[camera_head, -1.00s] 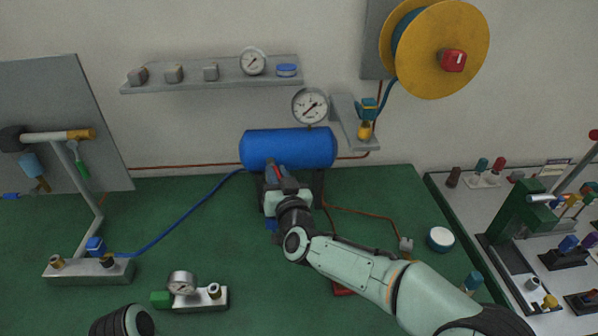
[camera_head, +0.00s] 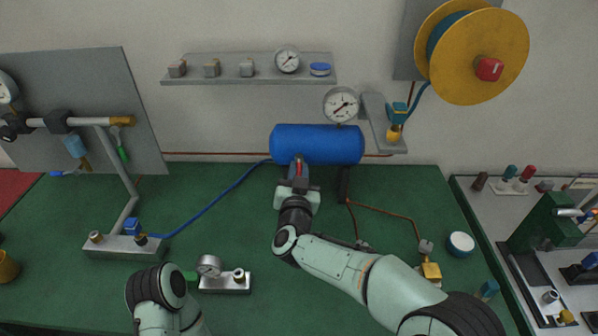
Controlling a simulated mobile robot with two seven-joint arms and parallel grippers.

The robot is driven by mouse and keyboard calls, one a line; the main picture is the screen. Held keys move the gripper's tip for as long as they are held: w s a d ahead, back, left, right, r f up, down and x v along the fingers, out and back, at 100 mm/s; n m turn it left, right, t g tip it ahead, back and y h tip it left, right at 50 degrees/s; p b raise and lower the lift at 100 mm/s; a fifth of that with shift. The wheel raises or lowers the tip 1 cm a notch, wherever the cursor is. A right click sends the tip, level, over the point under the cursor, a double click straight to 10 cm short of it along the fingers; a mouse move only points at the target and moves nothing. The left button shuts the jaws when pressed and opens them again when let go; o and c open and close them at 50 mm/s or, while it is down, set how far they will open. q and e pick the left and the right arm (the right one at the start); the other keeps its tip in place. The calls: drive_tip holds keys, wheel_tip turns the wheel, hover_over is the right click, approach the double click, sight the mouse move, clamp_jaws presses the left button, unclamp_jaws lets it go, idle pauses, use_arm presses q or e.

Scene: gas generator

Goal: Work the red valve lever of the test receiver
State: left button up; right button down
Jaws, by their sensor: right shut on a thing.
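The test receiver is a blue horizontal tank (camera_head: 330,143) at the back of the green bench. A small red lever (camera_head: 299,164) shows at the lower front of the tank, left of its middle. My right gripper (camera_head: 298,171) reaches up to it from the front and is shut on the red lever. The fingers and wrist hide most of the lever and the valve under it. A round gauge (camera_head: 341,104) stands above the tank. My left arm shows only in part at the bottom left, and its gripper is out of view.
A blue hose (camera_head: 212,203) runs from the tank to a metal block (camera_head: 124,247) on the left. A small gauge block (camera_head: 225,282) lies near my left arm. A white-topped jar (camera_head: 461,244) and a yellow fitting (camera_head: 431,271) lie right of my right arm.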

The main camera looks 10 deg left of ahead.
drive_tip(key=c, duration=1.1)
unclamp_jaws()
drive_tip(key=shift+o, duration=0.2)
use_arm(q)
drive_tip(key=shift+s+f+b, duration=0.45)
drive_tip(key=shift+f+b, duration=0.3)
drive_tip(key=shift+f, duration=0.1)
drive_tip(key=shift+s+f+b, duration=0.4)
drive_tip(key=shift+f+b, duration=0.35)
drive_tip(key=shift+f, duration=0.1)
use_arm(e)
drive_tip(key=s+d, duration=0.1)
drive_tip(key=s, duration=1.2)
drive_tip(key=shift+s+d, duration=0.15)
drive_tip(key=shift+s, duration=0.05)
use_arm(q)
drive_tip(key=shift+s, duration=0.1)
